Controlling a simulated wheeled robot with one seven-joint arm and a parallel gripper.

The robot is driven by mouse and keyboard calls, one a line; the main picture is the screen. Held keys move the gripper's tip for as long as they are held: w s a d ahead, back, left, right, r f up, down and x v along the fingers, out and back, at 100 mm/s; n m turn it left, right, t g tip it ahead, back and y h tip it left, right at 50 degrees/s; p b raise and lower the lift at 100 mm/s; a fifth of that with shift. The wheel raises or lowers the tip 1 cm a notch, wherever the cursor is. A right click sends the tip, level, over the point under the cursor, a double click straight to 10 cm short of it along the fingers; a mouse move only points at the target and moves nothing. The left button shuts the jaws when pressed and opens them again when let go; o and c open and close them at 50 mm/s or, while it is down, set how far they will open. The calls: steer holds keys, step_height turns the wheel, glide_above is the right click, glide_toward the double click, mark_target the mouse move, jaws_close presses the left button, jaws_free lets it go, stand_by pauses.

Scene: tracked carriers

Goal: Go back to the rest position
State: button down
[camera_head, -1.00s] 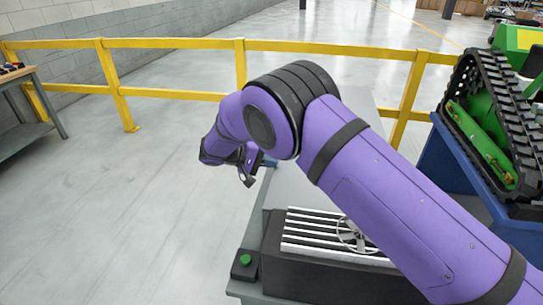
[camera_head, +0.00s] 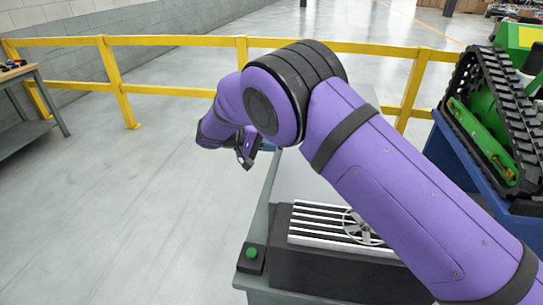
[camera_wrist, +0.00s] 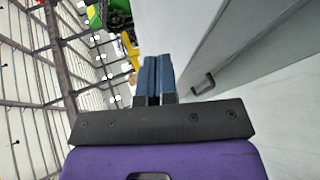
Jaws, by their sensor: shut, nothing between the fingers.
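My gripper shows in the wrist view (camera_wrist: 153,75), its two blue fingers side by side and shut with nothing between them. In the head view my purple arm reaches across the middle and bends down at the left. The gripper's fingers are mostly hidden there behind the wrist and the elbow. The arm end hangs in the air to the left of the grey workbench (camera_head: 255,215), apart from anything I can see.
A dark block with a slotted top (camera_head: 325,225) and a green button box (camera_head: 252,257) are on the bench. A yellow railing (camera_head: 180,91) runs behind. A green tracked machine (camera_head: 490,130) stands at right, a wooden table (camera_head: 20,72) at far left. The left floor is clear.

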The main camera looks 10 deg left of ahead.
steer(key=v, duration=0.7)
steer(key=w+d+r+m+g+y, duration=0.1)
steer(key=w+d+r+g+y, duration=0.2)
steer(key=d+r, duration=1.15)
steer(key=s+d+r+m+g+y, duration=0.1)
steer(key=s+d+r+y, duration=0.15)
steer(key=d+r, duration=0.45)
steer(key=s+d+r+m+g+y, duration=0.1)
steer(key=s+d+r, duration=0.2)
steer(key=d, duration=0.7)
steer(key=s+d+r+m+t+y, duration=0.1)
steer(key=s+d+r+y, duration=0.1)
steer(key=s+d, duration=0.5)
steer(key=s+d+r+y, duration=0.2)
steer(key=s+d+r, duration=0.1)
steer(key=s+d, duration=0.4)
steer(key=s+d+f+t+y, duration=0.1)
steer(key=s+d+f, duration=0.1)
steer(key=s, duration=0.6)
steer(key=s+d+f+m+t+y, duration=0.1)
steer(key=s+d+f+t, duration=0.1)
steer(key=s, duration=0.6)
steer(key=shift+d+f+m+t, duration=0.3)
